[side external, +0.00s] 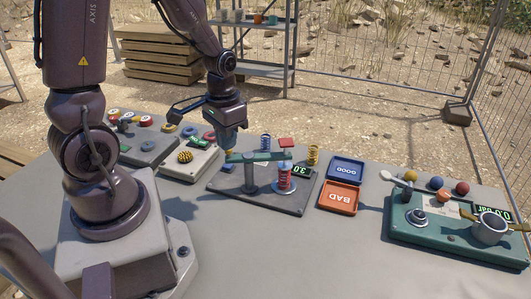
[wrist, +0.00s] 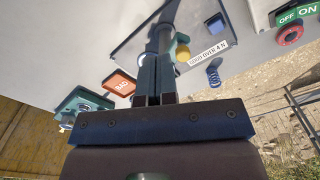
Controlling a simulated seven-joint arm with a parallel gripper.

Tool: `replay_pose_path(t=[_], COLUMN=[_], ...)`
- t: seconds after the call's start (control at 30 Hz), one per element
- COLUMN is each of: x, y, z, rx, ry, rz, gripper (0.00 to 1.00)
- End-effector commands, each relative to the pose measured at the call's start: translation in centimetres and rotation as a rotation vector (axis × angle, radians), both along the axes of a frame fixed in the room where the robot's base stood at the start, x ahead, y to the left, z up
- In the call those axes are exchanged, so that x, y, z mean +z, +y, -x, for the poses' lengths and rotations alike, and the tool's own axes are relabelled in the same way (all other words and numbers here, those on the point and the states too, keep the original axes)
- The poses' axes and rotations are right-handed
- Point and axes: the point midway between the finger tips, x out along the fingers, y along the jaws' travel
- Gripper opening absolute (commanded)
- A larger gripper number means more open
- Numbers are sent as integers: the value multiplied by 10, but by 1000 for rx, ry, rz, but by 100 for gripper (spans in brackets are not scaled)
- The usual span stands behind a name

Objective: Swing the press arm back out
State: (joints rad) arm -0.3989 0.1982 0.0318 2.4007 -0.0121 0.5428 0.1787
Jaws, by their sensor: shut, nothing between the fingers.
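The press arm (side external: 262,156) is a green bar on top of a grey post (side external: 250,177), in the side view. Its right end reaches over a red spring (side external: 285,178) standing on the dark base plate (side external: 230,195). A small display beside the spring reads 3.0. My gripper (side external: 229,150) points down at the arm's left end, close to it; I cannot tell whether they touch. In the wrist view my gripper's fingers (wrist: 155,62) are together and empty. They hide part of the press there.
A blue spring (side external: 265,143) and a yellow spring (side external: 313,154) stand behind the press. Blue GOOD (side external: 346,158) and orange BAD (side external: 339,210) trays lie right of it. A green pressure unit (side external: 450,248) stands farther right. A button box (side external: 188,162) stands left of the press.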

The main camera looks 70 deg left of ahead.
Motion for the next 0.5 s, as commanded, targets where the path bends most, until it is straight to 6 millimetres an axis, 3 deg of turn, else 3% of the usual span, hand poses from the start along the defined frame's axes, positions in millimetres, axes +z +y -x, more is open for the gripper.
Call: replay_pose_path(t=[0.5], x=[-22], y=[0], z=[0], rx=[0], ry=[2], rz=[1], gripper=[0])
